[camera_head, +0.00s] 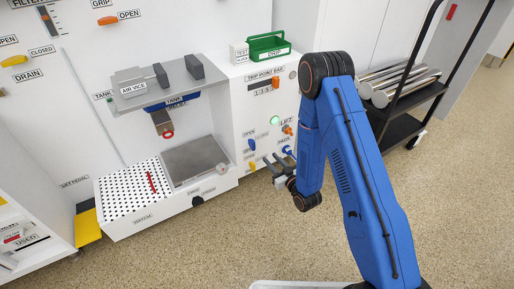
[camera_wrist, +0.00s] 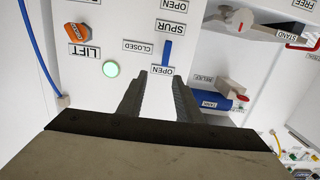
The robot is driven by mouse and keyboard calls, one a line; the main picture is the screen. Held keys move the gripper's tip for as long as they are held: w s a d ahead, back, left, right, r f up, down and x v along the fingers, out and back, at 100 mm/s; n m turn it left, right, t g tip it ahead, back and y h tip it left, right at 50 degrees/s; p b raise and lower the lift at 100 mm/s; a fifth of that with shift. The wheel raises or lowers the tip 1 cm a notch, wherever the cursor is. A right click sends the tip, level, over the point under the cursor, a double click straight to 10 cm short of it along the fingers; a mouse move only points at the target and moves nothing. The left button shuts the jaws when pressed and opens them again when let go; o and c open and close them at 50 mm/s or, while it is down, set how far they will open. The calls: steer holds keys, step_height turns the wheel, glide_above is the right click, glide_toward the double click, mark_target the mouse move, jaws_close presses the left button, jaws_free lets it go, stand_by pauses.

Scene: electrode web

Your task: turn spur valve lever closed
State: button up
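The spur valve lever is a short blue bar (camera_wrist: 167,53) on a white panel in the wrist view. Its long side runs up and down in that picture, and its lower end points at an OPEN label (camera_wrist: 162,71). A CLOSED label (camera_wrist: 137,46) is to its left and the SPUR label (camera_wrist: 169,27) is above. In the head view the blue lever (camera_head: 252,145) is on the white cabinet front. My gripper (camera_wrist: 160,82) is open and empty, with its fingertips just below the lever in the wrist picture. My gripper (camera_head: 274,164) also shows in front of the cabinet.
A lit green lamp (camera_wrist: 110,68) and an orange LIFT knob (camera_wrist: 77,32) are left of the lever in the wrist view. A blue TANK cylinder (camera_wrist: 210,100) is at right. A black rack with metal rolls (camera_head: 400,82) stands right; the speckled floor is clear.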

mark_target(254, 146)
steer(key=shift+t+y, duration=0.3)
steer(key=x, duration=0.5)
steer(key=f+x, duration=0.1)
steer(key=x, duration=0.4)
steer(key=a+f+x, duration=0.1)
steer(key=x, duration=0.4)
steer(key=shift+s+f, duration=0.1)
steer(key=shift+s, duration=0.15)
jaws_close()
